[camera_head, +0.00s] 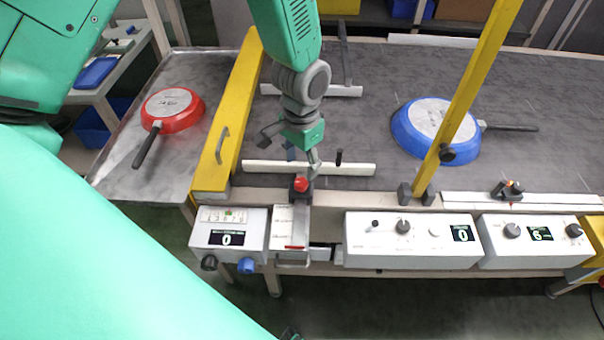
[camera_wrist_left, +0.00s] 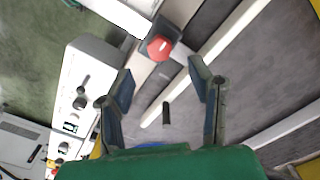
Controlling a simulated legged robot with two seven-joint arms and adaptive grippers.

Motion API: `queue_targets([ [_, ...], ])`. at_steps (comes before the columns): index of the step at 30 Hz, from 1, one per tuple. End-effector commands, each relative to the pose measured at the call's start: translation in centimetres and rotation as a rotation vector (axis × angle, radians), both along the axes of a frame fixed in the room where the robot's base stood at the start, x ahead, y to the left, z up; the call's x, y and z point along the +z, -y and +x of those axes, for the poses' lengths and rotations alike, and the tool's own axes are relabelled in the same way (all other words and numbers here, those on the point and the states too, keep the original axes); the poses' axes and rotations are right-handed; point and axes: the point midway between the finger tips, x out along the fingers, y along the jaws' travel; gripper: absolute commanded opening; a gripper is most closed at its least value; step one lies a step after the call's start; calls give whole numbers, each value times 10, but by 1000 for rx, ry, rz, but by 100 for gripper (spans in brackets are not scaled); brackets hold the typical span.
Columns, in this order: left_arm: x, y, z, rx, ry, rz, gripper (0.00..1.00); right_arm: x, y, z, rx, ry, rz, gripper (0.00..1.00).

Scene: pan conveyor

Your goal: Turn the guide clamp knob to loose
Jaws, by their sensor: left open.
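A red knob (camera_head: 301,184) sits on a dark block at the front edge of the conveyor; I take it as the guide clamp knob. It also shows in the left wrist view (camera_wrist_left: 160,47), beyond the fingertips. Its setting cannot be read. My left gripper (camera_head: 292,152) is open and empty, hanging just behind and above the red knob. In the left wrist view the two fingers (camera_wrist_left: 162,74) are spread wide, with the knob between their lines and apart from both. A white guide rail (camera_head: 310,168) with a black peg (camera_head: 338,158) lies under the gripper. My right gripper is not in view.
A red pan (camera_head: 172,108) lies on the left metal table, and a blue pan (camera_head: 432,128) on the conveyor. A yellow beam (camera_head: 226,120) and a slanted yellow post (camera_head: 468,95) flank the arm. White control boxes (camera_head: 375,250) line the front edge. The grey belt's middle is clear.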

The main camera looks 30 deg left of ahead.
Motion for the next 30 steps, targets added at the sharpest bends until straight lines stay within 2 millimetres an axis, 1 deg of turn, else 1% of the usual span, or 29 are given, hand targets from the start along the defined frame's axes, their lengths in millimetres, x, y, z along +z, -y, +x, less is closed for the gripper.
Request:
queue_targets([
  [1, 12, 0, 2, 0, 5, -1, 48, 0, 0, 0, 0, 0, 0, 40],
  [4, 29, 0, 2, 0, 3, -2, 48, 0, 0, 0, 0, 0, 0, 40],
  [6, 38, 0, 2, 0, 2, -1, 48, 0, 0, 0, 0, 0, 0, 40],
  [10, 48, 0, 1, 0, -1, -1, 48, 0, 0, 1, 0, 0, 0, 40],
  [14, 51, 0, 1, 0, -2, -2, 48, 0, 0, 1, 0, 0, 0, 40],
  [30, 51, 0, 1, 0, -2, -1, 48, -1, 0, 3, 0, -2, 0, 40],
])
